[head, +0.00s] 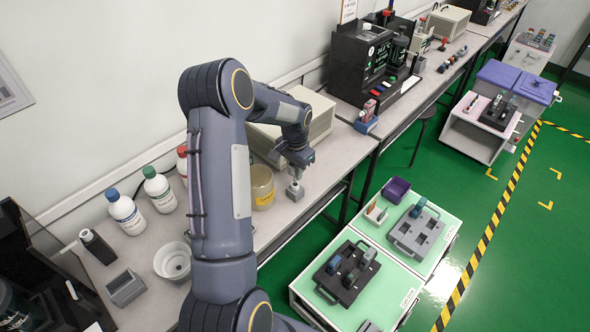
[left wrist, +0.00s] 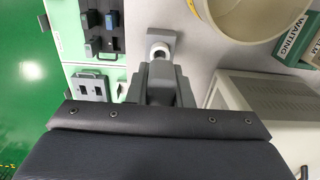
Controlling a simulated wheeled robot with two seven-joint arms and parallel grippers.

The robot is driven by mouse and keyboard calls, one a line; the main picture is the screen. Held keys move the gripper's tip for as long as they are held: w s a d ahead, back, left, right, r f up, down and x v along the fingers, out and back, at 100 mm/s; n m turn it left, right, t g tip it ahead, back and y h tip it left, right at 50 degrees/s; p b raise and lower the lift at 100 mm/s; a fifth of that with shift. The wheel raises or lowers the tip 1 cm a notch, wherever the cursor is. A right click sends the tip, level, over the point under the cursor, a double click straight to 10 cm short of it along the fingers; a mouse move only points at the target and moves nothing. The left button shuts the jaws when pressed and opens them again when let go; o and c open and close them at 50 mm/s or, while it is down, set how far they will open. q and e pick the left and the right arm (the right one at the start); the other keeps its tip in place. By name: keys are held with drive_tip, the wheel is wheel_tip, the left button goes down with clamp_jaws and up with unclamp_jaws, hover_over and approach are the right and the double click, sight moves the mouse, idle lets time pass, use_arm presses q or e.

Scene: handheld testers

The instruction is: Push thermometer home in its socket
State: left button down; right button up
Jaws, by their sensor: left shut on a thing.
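My left gripper (head: 298,164) points down over the bench beside the yellow tub and is shut on the thermometer, of which only a short pale part (head: 295,178) shows below the fingers. Directly under it stands a small grey socket block (head: 294,193) on the bench. In the left wrist view the gripper (left wrist: 160,75) reaches up to a white round part of the thermometer (left wrist: 159,51), in front of the grey socket (left wrist: 161,36). The thermometer's lower end is hidden, so I cannot tell how deep it sits. My right gripper is out of view.
A yellow tub (head: 262,187) stands close left of the socket, with a beige instrument (head: 290,125) behind. Bottles (head: 126,212) and a white bowl (head: 173,262) are farther left. The bench's front edge is near on the right; green-topped carts (head: 418,232) stand beyond it.

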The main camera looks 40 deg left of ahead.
use_arm(q)
drive_tip(key=shift+f+b, duration=1.35)
drive_tip(key=shift+f, duration=0.4)
drive_tip(key=c, duration=1.2)
unclamp_jaws()
drive_tip(key=shift+r, duration=0.1)
wheel_tip(320, 180, up, 6)
drive_tip(key=shift+r+b, duration=0.15)
drive_tip(key=shift+b, duration=0.25)
drive_tip(key=shift+r, duration=0.65)
